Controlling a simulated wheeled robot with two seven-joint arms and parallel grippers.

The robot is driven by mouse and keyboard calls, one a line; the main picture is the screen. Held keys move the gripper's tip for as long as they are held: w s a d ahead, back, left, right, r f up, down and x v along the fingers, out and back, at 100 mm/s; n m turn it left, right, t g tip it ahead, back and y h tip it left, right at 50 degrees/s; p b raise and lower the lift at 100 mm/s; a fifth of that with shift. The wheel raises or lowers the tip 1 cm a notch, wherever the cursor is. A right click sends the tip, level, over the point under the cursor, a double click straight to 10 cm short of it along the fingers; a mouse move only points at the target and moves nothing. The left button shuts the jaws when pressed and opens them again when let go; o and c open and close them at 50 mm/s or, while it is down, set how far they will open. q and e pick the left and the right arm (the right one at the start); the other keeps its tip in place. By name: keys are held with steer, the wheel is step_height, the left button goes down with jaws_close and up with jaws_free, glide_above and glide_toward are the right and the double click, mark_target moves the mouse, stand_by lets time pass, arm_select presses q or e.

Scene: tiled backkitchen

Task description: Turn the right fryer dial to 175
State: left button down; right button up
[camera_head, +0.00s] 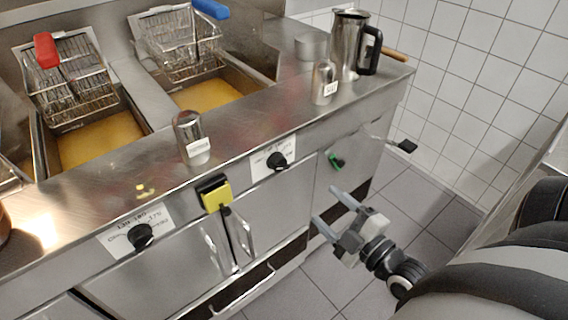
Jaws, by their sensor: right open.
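The right fryer dial (277,160) is a black knob on a white label plate (258,164) on the steel fryer front. The markings around it are too small to read, so I cannot tell its setting. A second black dial (141,236) with its own label plate sits further left on the same front. My right gripper (324,205) is open and empty. It is below and to the right of the right fryer dial, apart from it, with its fingers pointing up-left toward the fryer front. My left gripper is not in view.
A green knob (336,160) is right of the dial. A yellow-and-black item (214,193) hangs on the front, above door handles. Tiled floor (400,215) is free.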

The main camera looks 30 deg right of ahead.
mark_target(284, 168)
steer(key=w, duration=1)
steer(key=w+a, duration=0.1)
steer(key=w, duration=0.4)
steer(key=shift+w+a, duration=0.1)
steer(key=shift+w, duration=0.25)
steer(key=c, duration=1)
